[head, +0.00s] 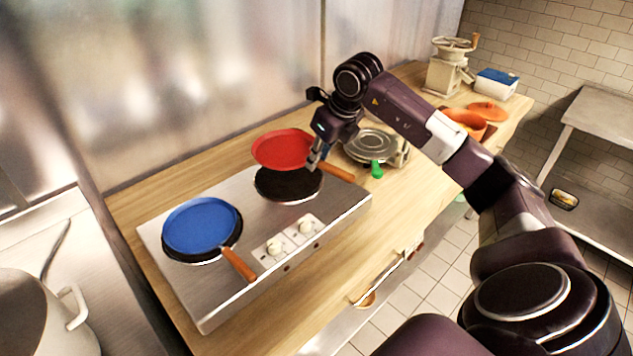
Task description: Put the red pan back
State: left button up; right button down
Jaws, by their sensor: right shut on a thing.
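The red pan (281,148) is in the head view, raised and overlapping the back edge of the black right burner (288,187). Its wooden handle (340,173) points right. My right gripper (316,163) is shut on the red pan near where the handle joins it. The pan looks about level, and whether its underside touches anything is hard to tell. The two-burner hob (223,295) sits on the wooden counter. My left gripper is not in view.
A blue pan (201,225) with a wooden handle rests on the left burner. Right of the hob are a metal lidded item (370,144) and a green object (376,170). A grinder (450,67), orange pot (467,122) and blue-white box (496,83) stand further right. A large pot (35,315) is front left.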

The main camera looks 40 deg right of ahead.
aim_at(328, 165)
notch_tip(328, 165, down, 5)
jog(key=shift+r+p, duration=0.2)
jog(key=shift+p, duration=0.3)
notch_tip(328, 165, down, 3)
jog(key=shift+f+p, duration=0.1)
jog(key=shift+p, duration=0.45)
jog(key=shift+f, duration=0.35)
jog(key=c, duration=1.9)
grip_release()
jog(key=shift+c, duration=0.2)
jog(key=shift+o, duration=0.3)
jog(key=shift+r, duration=0.1)
jog(key=shift+s+r, duration=0.1)
jog(key=shift+r, duration=0.1)
jog(key=b+v, duration=0.3)
jog(key=v, duration=0.8)
jog(key=shift+s+r, duration=0.15)
jog(key=shift+r, duration=0.05)
